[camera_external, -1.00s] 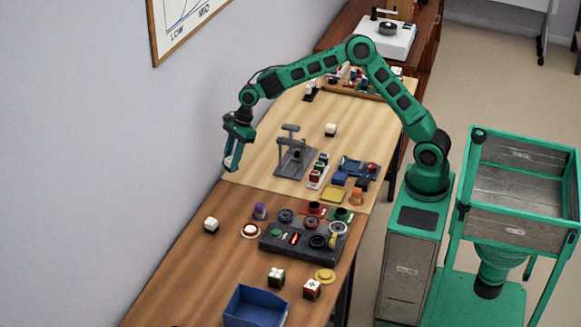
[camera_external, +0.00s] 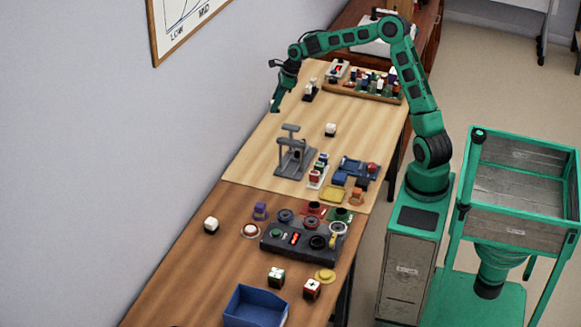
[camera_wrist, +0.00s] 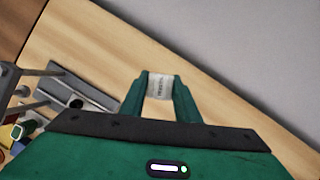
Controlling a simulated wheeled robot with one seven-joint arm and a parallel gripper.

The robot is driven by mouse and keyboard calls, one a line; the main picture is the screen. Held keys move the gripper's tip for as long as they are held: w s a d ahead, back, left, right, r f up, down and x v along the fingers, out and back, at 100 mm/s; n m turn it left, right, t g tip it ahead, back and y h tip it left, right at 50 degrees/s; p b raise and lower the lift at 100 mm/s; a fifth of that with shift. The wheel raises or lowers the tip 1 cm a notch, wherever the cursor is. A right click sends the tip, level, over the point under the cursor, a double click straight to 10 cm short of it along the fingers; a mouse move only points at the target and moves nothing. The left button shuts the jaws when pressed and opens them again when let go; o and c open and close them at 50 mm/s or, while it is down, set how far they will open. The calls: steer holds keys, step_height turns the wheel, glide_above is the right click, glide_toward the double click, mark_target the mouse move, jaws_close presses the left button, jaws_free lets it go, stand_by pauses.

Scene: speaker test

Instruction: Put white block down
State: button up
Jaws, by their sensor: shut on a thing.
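My gripper (camera_external: 276,104) is near the wall-side edge of the light wood table (camera_external: 262,160), left of the far end. In the wrist view my gripper (camera_wrist: 160,88) is shut on a white block (camera_wrist: 160,87) with small dark print. The block sits between the green fingertips, with the light table top behind it. In the external view the held block is hardly visible. I cannot tell its exact height above the table.
A grey stand (camera_external: 292,155) also shows in the wrist view (camera_wrist: 75,95). A tray of small parts (camera_external: 365,85) is farther back. The wall-side strip is mostly clear.

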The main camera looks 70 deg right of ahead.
steer(key=d+f, duration=0.2)
steer(key=d, duration=0.2)
steer(key=w+d+f, duration=0.1)
steer(key=d+f, duration=0.1)
steer(key=d, duration=0.2)
steer(key=w+d+f, duration=0.1)
steer(key=d+f, duration=0.2)
steer(key=d, duration=0.1)
steer(key=shift+d, duration=0.4)
steer(key=shift+s+f, duration=0.1)
steer(key=shift+f, duration=1.9)
steer(key=o, duration=1)
steer(key=shift+f, duration=0.1)
steer(key=shift+o, duration=0.2)
